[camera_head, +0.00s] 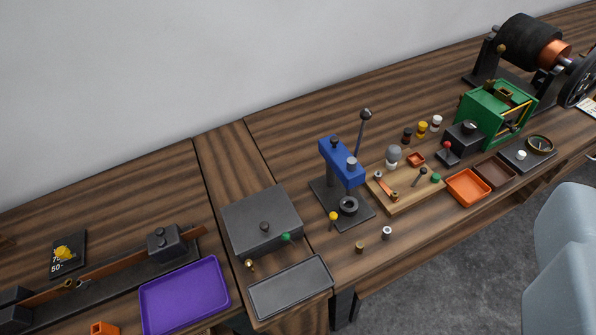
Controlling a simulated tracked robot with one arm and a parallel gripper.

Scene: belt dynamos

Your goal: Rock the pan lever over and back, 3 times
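No part in view is marked as the pan lever, so I cannot tell for sure which one it is. A thin upright lever with a dark ball knob (364,131) rises behind a blue-headed press (341,160) on a dark base. A flat dark box (262,215) with a knob on its lid stands left of the press. A small green knob (286,237) and a small brass knob (250,265) show at the box's front side. A shallow grey pan (290,287) lies in front of the box. My gripper's fingers do not show.
A purple tray (185,295) and a long dark rail (110,277) are at left. Right of the press are a wooden board (400,200), orange tray (467,187), green frame (497,112) and black drum (530,42). Pale blue rounded shapes (562,262) fill the lower right.

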